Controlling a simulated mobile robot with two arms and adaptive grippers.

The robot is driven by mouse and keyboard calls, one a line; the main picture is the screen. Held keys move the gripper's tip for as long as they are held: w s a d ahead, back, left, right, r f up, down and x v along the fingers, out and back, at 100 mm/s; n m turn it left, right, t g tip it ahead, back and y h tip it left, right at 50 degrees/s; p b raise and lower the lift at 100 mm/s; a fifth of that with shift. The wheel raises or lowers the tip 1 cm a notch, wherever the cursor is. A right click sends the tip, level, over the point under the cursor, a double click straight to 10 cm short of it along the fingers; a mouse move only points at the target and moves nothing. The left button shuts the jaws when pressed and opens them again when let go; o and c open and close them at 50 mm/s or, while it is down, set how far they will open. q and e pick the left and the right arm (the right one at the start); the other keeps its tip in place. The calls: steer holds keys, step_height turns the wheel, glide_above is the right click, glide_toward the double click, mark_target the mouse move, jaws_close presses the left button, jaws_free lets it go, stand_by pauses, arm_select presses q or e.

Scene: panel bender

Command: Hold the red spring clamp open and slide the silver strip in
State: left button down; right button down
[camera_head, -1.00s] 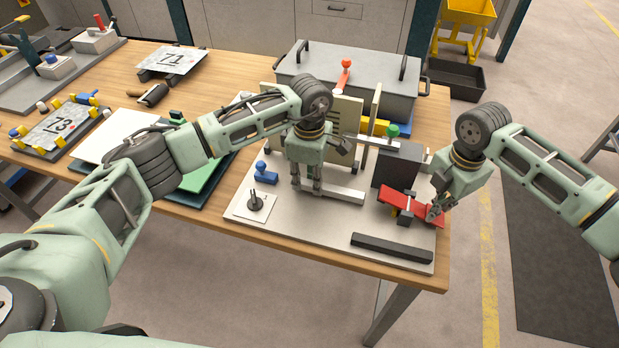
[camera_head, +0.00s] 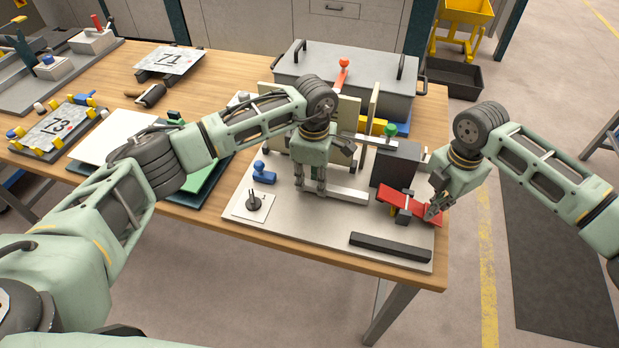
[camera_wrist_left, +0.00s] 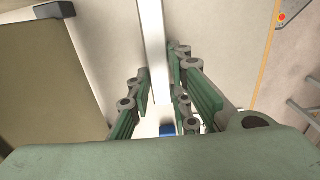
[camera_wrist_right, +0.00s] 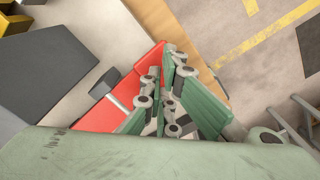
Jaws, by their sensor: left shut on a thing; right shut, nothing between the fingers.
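The silver strip (camera_head: 346,194) is gripped near its left end by my left gripper (camera_head: 312,189), just above the pale baseplate. The strip runs between the fingers in the left wrist view (camera_wrist_left: 152,40). Its free right end points at the red spring clamp (camera_head: 393,195) and stops a short way left of it. The clamp's red lever extends to the right, under my right gripper (camera_head: 432,212). The right fingers are together and empty, on or close to the lever's outer end; contact is hard to judge. The clamp also shows in the right wrist view (camera_wrist_right: 98,117); its mouth is not clear.
A dark grey block (camera_head: 398,163) stands just behind the clamp. A black bar (camera_head: 390,247) lies along the baseplate's front edge. A blue toggle piece (camera_head: 264,173) and a black knob (camera_head: 254,203) are at left. A large grey lidded box (camera_head: 345,75) stands behind.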

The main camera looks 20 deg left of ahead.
mark_target(335, 188)
arm_select(q)
steer(key=shift+d+f, duration=0.1)
steer(key=shift+d, duration=2.65)
arm_select(e)
steer(key=shift+s+a+f, duration=0.1)
steer(key=shift+s+f, duration=0.05)
arm_select(q)
steer(key=shift+f, duration=0.2)
steer(key=c, duration=1.5)
jaws_free()
steer(key=shift+c, duration=0.2)
steer(key=shift+r, duration=4.05)
